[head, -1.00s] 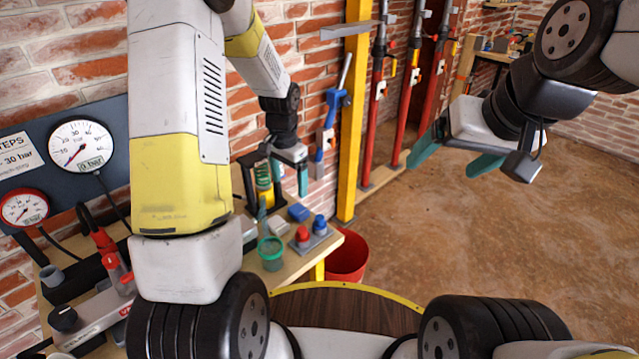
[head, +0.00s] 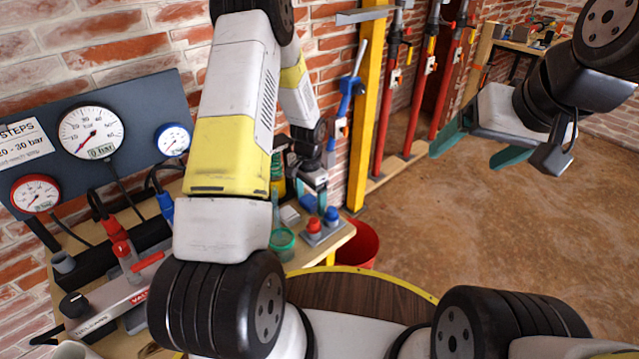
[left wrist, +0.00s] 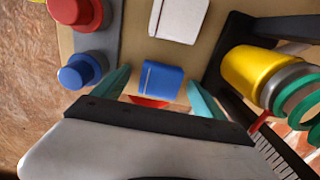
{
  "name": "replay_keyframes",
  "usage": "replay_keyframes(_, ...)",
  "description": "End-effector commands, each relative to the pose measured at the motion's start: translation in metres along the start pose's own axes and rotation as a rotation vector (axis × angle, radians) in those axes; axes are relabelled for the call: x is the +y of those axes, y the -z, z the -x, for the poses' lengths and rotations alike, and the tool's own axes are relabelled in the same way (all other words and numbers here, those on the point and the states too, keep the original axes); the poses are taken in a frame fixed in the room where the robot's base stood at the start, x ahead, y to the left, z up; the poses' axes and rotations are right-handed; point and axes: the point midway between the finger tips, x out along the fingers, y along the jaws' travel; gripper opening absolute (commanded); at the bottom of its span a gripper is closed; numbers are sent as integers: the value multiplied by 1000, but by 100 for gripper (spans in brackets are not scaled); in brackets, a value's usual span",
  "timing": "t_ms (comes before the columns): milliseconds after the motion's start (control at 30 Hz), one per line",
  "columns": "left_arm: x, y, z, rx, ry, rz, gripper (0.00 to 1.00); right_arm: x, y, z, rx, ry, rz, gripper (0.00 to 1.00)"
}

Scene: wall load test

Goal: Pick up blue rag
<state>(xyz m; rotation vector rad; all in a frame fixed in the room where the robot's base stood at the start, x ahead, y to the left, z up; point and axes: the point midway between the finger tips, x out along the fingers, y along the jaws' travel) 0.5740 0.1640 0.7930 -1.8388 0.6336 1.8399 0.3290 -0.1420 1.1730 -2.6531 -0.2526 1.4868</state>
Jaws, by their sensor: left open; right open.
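The blue rag (left wrist: 162,79) is a small folded blue block on the bench in the left wrist view. It lies between the teal fingers of my left gripper (left wrist: 158,82), with a gap at each side. In the head view, my left gripper (head: 311,190) is low over the bench, and the rag (head: 308,203) is partly hidden behind it. My left gripper is open and holds nothing. My right gripper (head: 466,158) is open and empty, in the air over the floor at the right.
Red and blue knobs (left wrist: 75,12) on a grey plate stand left of the rag. A white block (left wrist: 180,18) lies beyond it, and a yellow cylinder (left wrist: 252,70) stands at right. A green cup (head: 282,245) and red bucket (head: 358,247) are nearby.

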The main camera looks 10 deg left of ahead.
Motion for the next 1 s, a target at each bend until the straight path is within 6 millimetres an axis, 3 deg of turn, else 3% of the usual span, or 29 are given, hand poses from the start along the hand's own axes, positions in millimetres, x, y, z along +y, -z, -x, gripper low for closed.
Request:
replay_keyframes(167, 0, 0, 0, 0, 0, 0, 82, 0, 0, 0, 0, 0, 0, 84)
replay_keyframes(500, 0, 0, 0, 1, 0, 1, 17, 0, 0, 0, 0, 0, 0, 84)
replay_keyframes(767, 0, 0, 4, 2, 1, 1, 17, 0, 0, 0, 0, 0, 0, 84)
replay_keyframes(1000, -1, 1, 45, 5, 3, 2, 17, 0, 0, 0, 0, 0, 0, 84)
